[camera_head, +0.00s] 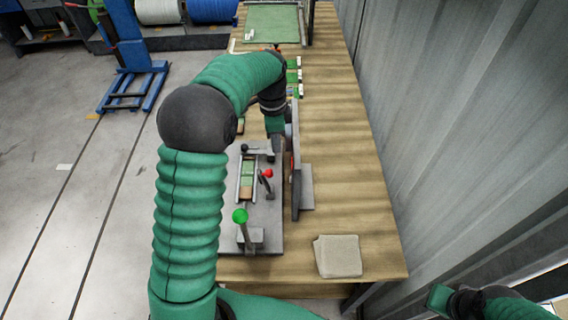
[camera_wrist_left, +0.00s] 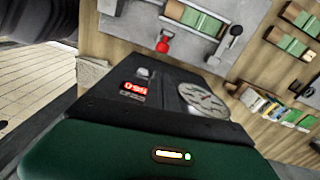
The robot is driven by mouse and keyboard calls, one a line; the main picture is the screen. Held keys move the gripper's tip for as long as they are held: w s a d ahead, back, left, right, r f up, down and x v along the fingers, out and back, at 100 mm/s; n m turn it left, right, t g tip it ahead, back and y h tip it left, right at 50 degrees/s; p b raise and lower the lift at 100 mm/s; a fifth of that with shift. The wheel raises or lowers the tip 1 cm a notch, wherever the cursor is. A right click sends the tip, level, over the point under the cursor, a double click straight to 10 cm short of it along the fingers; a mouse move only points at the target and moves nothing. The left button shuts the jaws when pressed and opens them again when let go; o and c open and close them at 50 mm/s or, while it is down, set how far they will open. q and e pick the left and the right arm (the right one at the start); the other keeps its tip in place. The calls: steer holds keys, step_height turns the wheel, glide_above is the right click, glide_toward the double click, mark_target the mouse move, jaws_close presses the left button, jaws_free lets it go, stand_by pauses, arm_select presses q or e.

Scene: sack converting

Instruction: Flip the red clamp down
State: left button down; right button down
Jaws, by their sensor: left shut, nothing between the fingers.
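The red clamp (camera_head: 268,174) has a red knob on a short dark lever, on the right part of a grey fixture plate (camera_head: 266,240). Its lever looks raised and tilted in the head view. Its red knob also shows near the top of the left wrist view (camera_wrist_left: 163,45). My left gripper (camera_head: 277,138) is shut and empty, beyond the red clamp at the far end of the fixture, apart from it. Its fingertips are hard to make out. My right gripper (camera_head: 440,298) shows partly at the bottom right, far from the fixture; its fingers are unclear.
A green-knobbed lever (camera_head: 240,216) and a black-knobbed lever (camera_head: 245,148) flank green-and-brown pieces on the fixture. An upright dark panel (camera_head: 295,185) stands close on the right; a dial (camera_wrist_left: 203,100) shows in the wrist view. A folded sack (camera_head: 338,256) lies near the wooden table's front edge.

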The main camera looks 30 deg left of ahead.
arm_select(q)
step_height(320, 180, down, 10)
steer(key=p, duration=0.2)
stand_by(0.3)
steer(key=shift+s, duration=0.1)
